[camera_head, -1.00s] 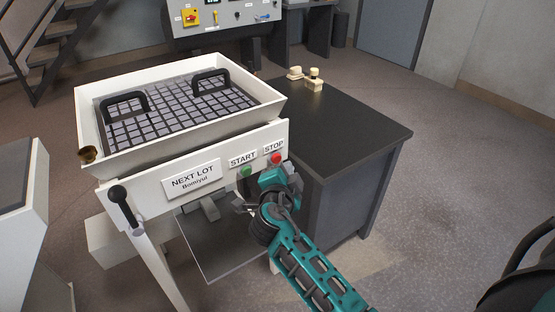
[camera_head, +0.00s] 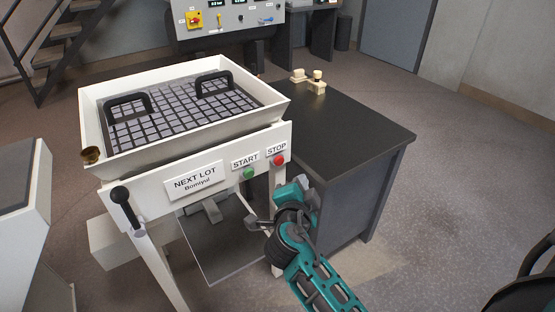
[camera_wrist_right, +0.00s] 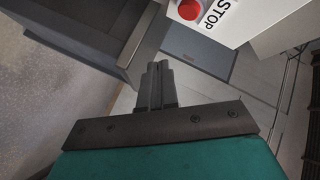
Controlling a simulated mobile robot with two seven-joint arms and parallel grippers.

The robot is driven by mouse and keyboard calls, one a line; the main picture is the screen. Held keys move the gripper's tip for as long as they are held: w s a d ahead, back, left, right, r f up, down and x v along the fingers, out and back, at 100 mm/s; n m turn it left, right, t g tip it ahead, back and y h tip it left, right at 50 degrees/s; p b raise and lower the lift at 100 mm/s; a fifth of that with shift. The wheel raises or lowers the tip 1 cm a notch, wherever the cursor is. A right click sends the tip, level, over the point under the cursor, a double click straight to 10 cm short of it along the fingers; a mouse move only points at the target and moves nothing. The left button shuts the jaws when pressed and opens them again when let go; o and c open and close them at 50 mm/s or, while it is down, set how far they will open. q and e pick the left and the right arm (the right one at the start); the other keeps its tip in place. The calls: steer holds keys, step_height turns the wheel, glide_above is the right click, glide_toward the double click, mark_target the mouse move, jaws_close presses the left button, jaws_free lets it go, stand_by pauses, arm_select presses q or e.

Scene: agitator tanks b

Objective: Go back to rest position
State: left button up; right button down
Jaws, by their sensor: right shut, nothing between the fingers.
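My right gripper (camera_head: 252,222) is in front of the white machine (camera_head: 205,195), below its START and STOP buttons and apart from them. In the right wrist view its fingers (camera_wrist_right: 157,88) are together with nothing between them. The red STOP button (camera_head: 279,160) and green START button (camera_head: 249,174) are on the machine's front panel. The STOP button also shows at the top of the right wrist view (camera_wrist_right: 189,9). My left gripper is in neither view.
A dark table (camera_head: 345,135) stands right of the machine, with small cream objects (camera_head: 317,82) at its far end. A black-knobbed lever (camera_head: 121,196) is at the machine's left front. A grated tray (camera_head: 180,122) tops the machine. Open floor (camera_head: 460,170) lies to the right.

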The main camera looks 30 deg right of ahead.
steer(key=shift+f, duration=0.1)
steer(key=s+a+f+n+g+y, duration=0.1)
steer(key=s+a+f+n+y, duration=0.2)
steer(key=s+a+n+y, duration=0.65)
steer(key=s+a+f+n+y, duration=0.4)
steer(key=a+n, duration=0.3)
steer(key=n, duration=0.6)
arm_select(q)
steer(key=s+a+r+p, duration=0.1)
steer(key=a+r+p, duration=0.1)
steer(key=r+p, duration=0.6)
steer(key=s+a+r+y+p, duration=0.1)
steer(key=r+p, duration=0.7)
steer(key=p, duration=0.6)
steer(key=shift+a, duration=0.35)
arm_select(e)
steer(key=s+d+r+h, duration=0.1)
steer(key=d+r, duration=0.1)
steer(key=r, duration=0.5)
steer(key=s+d+r, duration=0.1)
steer(key=d+r, duration=0.1)
steer(key=r, duration=0.5)
steer(key=shift+d+r+h, duration=0.25)
steer(key=shift+d+h, duration=0.1)
steer(key=shift+d, duration=0.05)
